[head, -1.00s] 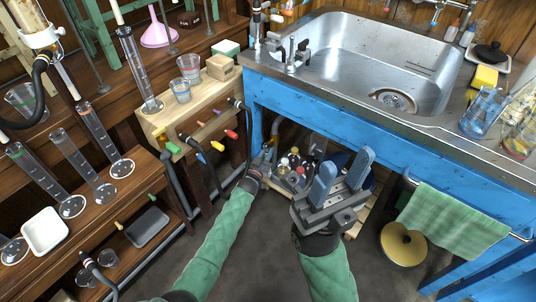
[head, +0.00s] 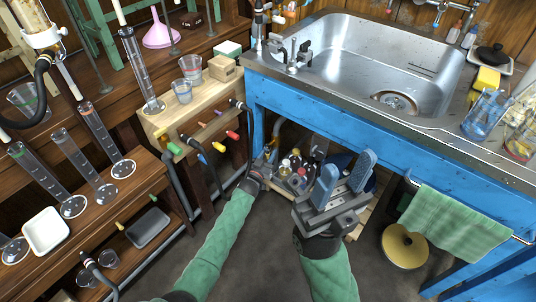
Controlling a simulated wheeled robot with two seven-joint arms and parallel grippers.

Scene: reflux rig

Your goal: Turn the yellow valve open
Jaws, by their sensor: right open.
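A row of small coloured valve handles is on the front of the light wooden block at the left. A yellow valve handle (head: 161,132) is at its left end, beside a green one (head: 174,149). My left gripper (head: 271,153) is right of these handles and apart from them, near the sink's left leg. It is small and dark here, and its jaw opening is unclear. My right gripper (head: 345,172) is open and empty in front of the blue sink stand, its two blue-grey fingers apart.
Black hoses (head: 205,165) hang by the wooden block. Glass cylinders (head: 84,172) stand on the left bench. Bottles (head: 292,165) sit in a crate under the sink (head: 350,60). A green towel (head: 455,225) hangs at right. The floor between is clear.

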